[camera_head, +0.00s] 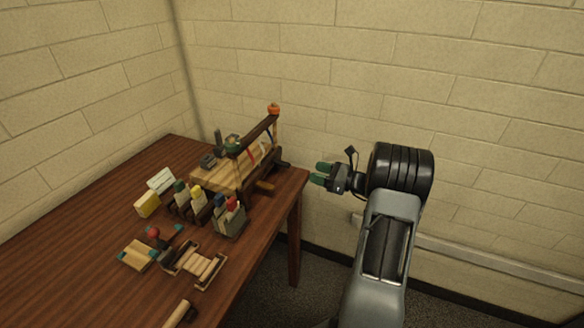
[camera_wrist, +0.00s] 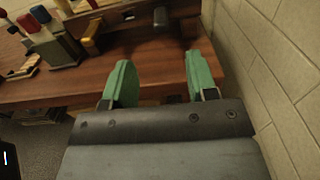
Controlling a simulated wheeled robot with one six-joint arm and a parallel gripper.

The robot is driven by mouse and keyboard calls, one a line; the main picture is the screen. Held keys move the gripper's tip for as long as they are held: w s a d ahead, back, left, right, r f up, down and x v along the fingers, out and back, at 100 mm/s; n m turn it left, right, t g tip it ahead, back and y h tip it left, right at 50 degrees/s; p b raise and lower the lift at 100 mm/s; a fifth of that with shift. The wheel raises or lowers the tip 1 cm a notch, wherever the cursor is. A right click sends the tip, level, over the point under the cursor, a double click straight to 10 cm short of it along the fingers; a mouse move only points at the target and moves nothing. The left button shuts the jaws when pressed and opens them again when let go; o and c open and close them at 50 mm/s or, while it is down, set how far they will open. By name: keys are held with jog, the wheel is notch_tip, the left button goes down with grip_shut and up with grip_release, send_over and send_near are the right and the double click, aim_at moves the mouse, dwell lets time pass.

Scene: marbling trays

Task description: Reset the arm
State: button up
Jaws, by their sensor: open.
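My gripper (camera_head: 320,174) is at the right of the table in the head view, just off the table's right edge, with its green fingers pointing left. In the wrist view my gripper (camera_wrist: 160,80) shows its two green fingers spread apart with nothing between them. The arm reaches up from the bottom right of the head view. The gripper is apart from the things on the table.
The wooden table (camera_head: 80,220) holds a wooden frame rack (camera_head: 258,140), a holder with colored bottles (camera_head: 230,217), a small tray with rollers (camera_head: 195,265) and a yellow block (camera_head: 147,204). Brick walls (camera_head: 400,50) stand behind and left. A rail (camera_head: 480,262) runs along the right wall.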

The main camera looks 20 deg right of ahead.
dwell(0.3)
jog(key=s+a+f+n+g+h+p, duration=0.1)
jog(key=s+a+f+n+g+h, duration=0.35)
jog(key=s+a+n+g, duration=0.65)
jog(key=s+a+r+n+h+p, duration=0.1)
jog(key=s+a+r+n+h, duration=0.3)
jog(key=n, duration=0.4)
jog(key=s+a+r+n+t+h+p, duration=0.1)
jog(key=s+a+r+n+h+p, duration=0.1)
jog(key=s+r+n, duration=0.5)
notch_tip(320, 180, up, 2)
jog(key=shift+s+a+r+n+h, duration=0.25)
jog(key=shift+a+n+h, duration=0.6)
jog(key=shift+a, duration=0.35)
